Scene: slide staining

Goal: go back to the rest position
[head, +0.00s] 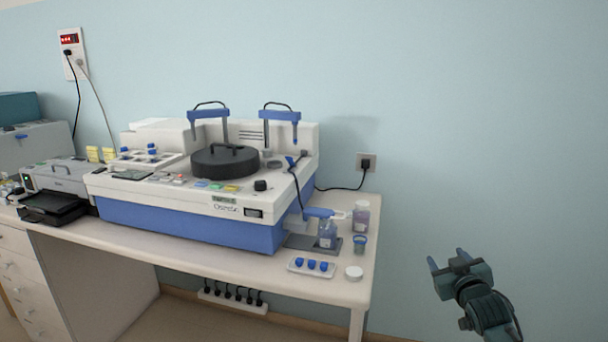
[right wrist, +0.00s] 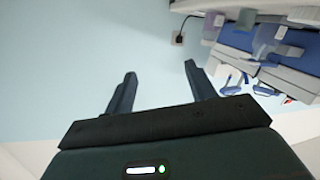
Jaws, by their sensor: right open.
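My right gripper (head: 446,260) is in the head view at the lower right, beyond the table's right end and in front of the bare wall. Its two blue fingers are spread apart with nothing between them. In the right wrist view the fingers (right wrist: 158,88) are also open and empty, with the pale blue wall behind them. My left gripper is in neither view.
The table (head: 225,268) carries a white and blue staining machine (head: 185,217). Near its right end are a bottle (head: 326,234), a jar (head: 361,217), a white tray with blue caps (head: 296,272) and a white lid (head: 354,273). A printer (head: 62,180) stands left. Space right of the table is clear.

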